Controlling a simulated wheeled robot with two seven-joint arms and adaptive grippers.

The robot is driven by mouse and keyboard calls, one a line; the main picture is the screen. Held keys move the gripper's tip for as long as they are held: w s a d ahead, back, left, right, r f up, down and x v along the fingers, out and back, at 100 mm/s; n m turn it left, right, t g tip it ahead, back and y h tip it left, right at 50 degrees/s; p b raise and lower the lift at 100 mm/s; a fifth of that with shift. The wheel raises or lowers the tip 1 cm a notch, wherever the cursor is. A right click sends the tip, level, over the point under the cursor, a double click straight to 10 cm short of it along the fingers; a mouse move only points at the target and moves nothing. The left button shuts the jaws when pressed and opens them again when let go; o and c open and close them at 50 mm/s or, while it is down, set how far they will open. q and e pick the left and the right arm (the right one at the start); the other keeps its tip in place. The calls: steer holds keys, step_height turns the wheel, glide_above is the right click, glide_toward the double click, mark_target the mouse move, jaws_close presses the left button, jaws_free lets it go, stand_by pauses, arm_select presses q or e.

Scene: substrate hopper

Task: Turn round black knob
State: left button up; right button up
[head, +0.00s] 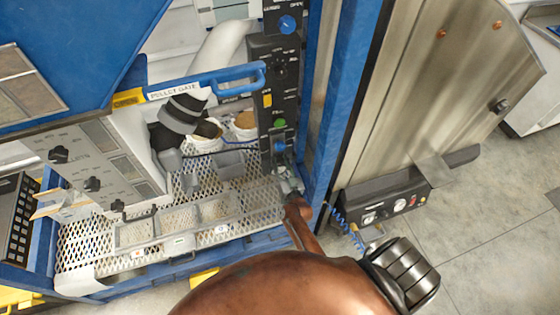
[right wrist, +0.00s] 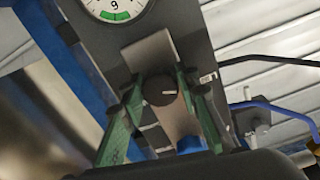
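In the right wrist view, a round black knob (right wrist: 159,90) with a pale pointer line sits on a dark panel, in front of a grey plate. My right gripper (right wrist: 158,88) has its green fingers on either side of the knob. The fingers look open, with narrow gaps beside the knob; I cannot tell whether either touches it. In the head view my right gripper (head: 291,187) is at the lower end of the tall black control panel (head: 268,100) and hides the knob there. My left gripper is not in view.
A dial gauge (right wrist: 115,8) is above the knob, and a blue knob (right wrist: 190,145) is below it. A blue frame post (head: 340,95) stands right of the panel. A perforated tray (head: 90,240) and a grey panel with black knobs (head: 92,184) are to the left.

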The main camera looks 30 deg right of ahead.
steer(key=c, duration=0.7)
steer(key=shift+o, duration=0.2)
steer(key=shift+m, duration=0.3)
steer(key=m, duration=0.4)
steer(key=shift+p, duration=0.4)
steer(key=m, duration=1)
steer(key=m+b, duration=0.1)
steer(key=m, duration=0.4)
steer(key=shift+f, duration=0.1)
